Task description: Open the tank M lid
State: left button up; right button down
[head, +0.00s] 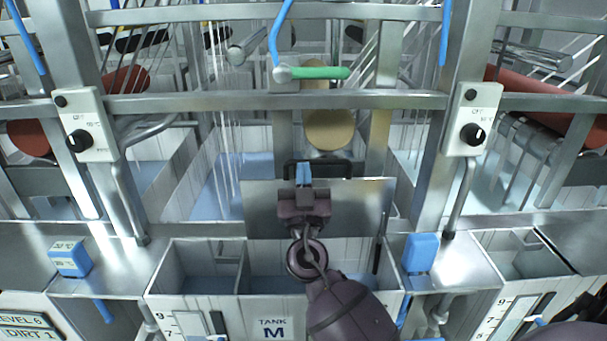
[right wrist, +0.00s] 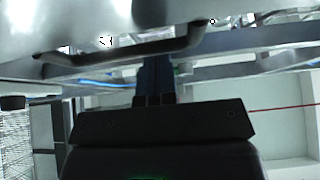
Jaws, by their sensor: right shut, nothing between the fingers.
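Tank M (head: 274,328) is at the bottom middle of the head view, its label on the front wall. Its front compartment is uncovered and I see into it. The metal lid (head: 355,205) is raised at the back of this opening, with a black handle (head: 338,162) along its upper edge. My right gripper (head: 303,168), with blue fingers, is shut and empty at the handle, in front of the lid. In the right wrist view the handle (right wrist: 130,52) runs just above the fingers (right wrist: 155,75); whether they touch is unclear. My left gripper is out of view.
Metal posts and crossbars frame the tank, with a control box on the left (head: 91,125) and right (head: 472,120). A green-handled lever (head: 318,73) is above the lid. Blue blocks flank the tank, left (head: 69,257) and right (head: 420,254).

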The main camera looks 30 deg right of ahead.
jog(key=shift+g+y, duration=0.4)
jog(key=shift+g, duration=0.2)
jog(key=w+b, duration=0.1)
jog(key=w+d, duration=0.1)
jog(key=w+d+b, duration=0.1)
jog(key=w, duration=0.1)
jog(key=shift+d+r+b, duration=0.25)
jog(key=shift+r+b, duration=0.1)
jog(key=shift+r, duration=0.1)
jog(key=shift+s, duration=0.1)
